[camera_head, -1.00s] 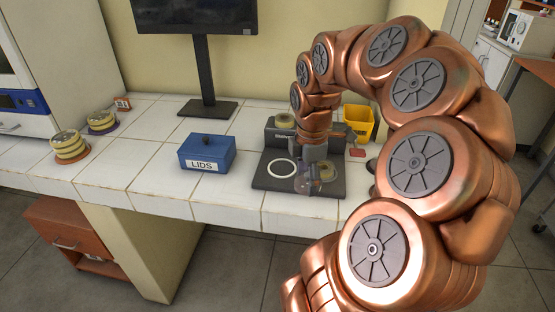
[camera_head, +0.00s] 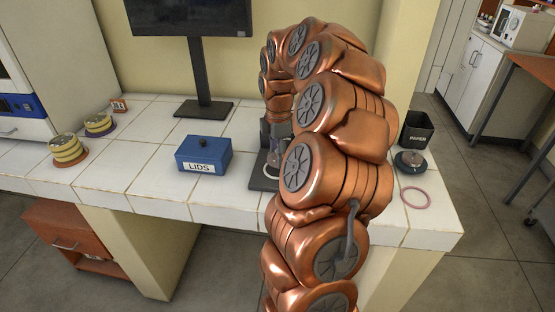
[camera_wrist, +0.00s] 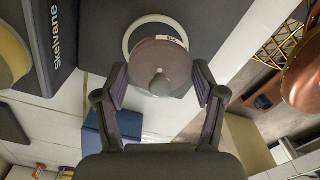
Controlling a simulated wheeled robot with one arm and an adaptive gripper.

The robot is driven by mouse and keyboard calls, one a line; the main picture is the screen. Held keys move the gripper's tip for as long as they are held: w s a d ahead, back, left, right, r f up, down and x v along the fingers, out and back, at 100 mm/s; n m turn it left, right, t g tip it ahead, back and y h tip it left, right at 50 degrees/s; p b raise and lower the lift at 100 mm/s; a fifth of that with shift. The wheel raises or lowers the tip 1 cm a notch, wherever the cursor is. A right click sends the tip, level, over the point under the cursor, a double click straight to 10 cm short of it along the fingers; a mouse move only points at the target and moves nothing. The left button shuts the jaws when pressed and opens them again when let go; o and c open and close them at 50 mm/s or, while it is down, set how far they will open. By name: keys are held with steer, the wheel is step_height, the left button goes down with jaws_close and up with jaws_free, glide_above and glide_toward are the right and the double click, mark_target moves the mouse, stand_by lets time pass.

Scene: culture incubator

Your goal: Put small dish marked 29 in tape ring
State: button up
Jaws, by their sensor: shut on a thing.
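My gripper (camera_wrist: 161,88) is shut on a round brownish dish (camera_wrist: 160,57), seen from above between the fingers in the wrist view. In the head view my arm hides most of the board (camera_head: 262,184) and the gripper. A pink ring (camera_head: 416,198) lies flat and empty on the counter at the right. Which ring is tape is unclear.
A blue LIDS box (camera_head: 204,155) stands left of the board. Stacked yellow dishes (camera_head: 68,150) stand far left. A black PAPER bin (camera_head: 416,131) and a dark round device (camera_head: 410,161) stand behind the pink ring. A monitor (camera_head: 190,15) stands at the back.

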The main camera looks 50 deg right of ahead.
mark_target(278, 170)
steer(key=shift+w+d+f, duration=0.1)
steer(key=shift+w+d, duration=0.05)
steer(key=shift+w, duration=0.1)
steer(key=shift+f+p, duration=0.5)
steer(key=shift+f, duration=1.15)
steer(key=shift+f, duration=0.25)
steer(key=o, duration=1.2)
steer(key=shift+c, duration=0.2)
steer(key=shift+r, duration=0.1)
step_height(278, 170, up, 11)
steer(key=shift+b, duration=0.95)
steer(key=shift+r, duration=0.6)
